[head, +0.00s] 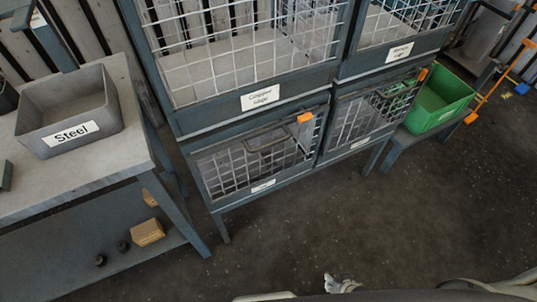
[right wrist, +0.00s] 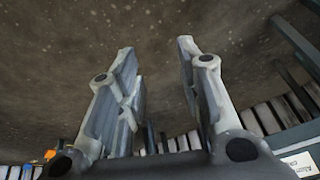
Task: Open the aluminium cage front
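The aluminium cage is the right-hand one of two wire cages in the head view. Its label (head: 399,51) is blurred there, but a cut-off label starting "Alum" (right wrist: 299,165) shows in the right wrist view. Below it is its wire-mesh front (head: 358,118), with a dark handle and an orange latch (head: 422,75) at the top right corner. The front looks closed. My right gripper (head: 341,284) shows at the bottom edge of the head view, well apart from the cage. In the right wrist view its fingers (right wrist: 155,48) are spread and empty. My left gripper is not in view.
The copper cage's mesh front (head: 255,160), with its own orange latch (head: 305,118), adjoins on the left. A bench with a grey "Steel" bin (head: 70,112) stands at left. A green bin (head: 440,102) stands at right. The floor (head: 330,220) before the cages is clear.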

